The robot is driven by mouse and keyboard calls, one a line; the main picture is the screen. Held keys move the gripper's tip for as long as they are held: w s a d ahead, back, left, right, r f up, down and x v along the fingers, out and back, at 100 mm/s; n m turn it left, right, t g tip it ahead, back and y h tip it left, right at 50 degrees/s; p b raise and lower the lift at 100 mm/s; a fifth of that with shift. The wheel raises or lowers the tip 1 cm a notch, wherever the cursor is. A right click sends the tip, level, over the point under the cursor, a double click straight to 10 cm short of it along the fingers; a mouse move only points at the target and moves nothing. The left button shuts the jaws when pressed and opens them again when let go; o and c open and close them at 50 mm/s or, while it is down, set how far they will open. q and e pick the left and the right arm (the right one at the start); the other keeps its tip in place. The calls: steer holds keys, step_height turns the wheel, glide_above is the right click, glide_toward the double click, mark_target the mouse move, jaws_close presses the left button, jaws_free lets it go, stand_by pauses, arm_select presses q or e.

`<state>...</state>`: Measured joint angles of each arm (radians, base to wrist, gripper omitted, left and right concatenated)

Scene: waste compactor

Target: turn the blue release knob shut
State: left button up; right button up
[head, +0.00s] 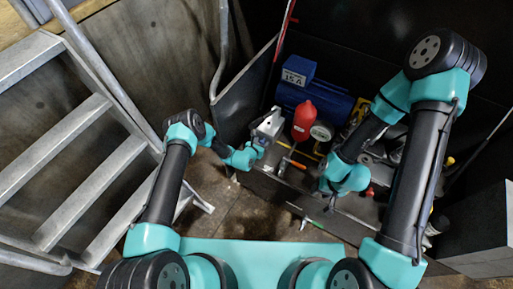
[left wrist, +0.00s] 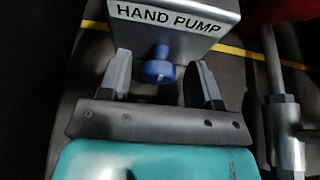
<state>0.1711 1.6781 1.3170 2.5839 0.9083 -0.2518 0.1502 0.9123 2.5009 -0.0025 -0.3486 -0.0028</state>
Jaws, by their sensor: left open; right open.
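The blue release knob (left wrist: 159,68) sticks out on a short stem from the front of a grey box labelled HAND PUMP (left wrist: 178,17). In the left wrist view my left gripper (left wrist: 162,78) is open, with one finger on each side of the knob. A gap shows between the knob and each finger. In the head view my left gripper (head: 260,147) is at the front of the pump box (head: 269,124), and the knob is hard to make out there. My right gripper (head: 331,203) is open, low in front of the machine, away from the knob.
A metal rod with a fitting (left wrist: 286,130) runs close beside my left gripper. Metal stairs (head: 75,140) stand at the left.

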arm_select(q)
steer(key=v, duration=1.7)
steer(key=shift+s, duration=0.2)
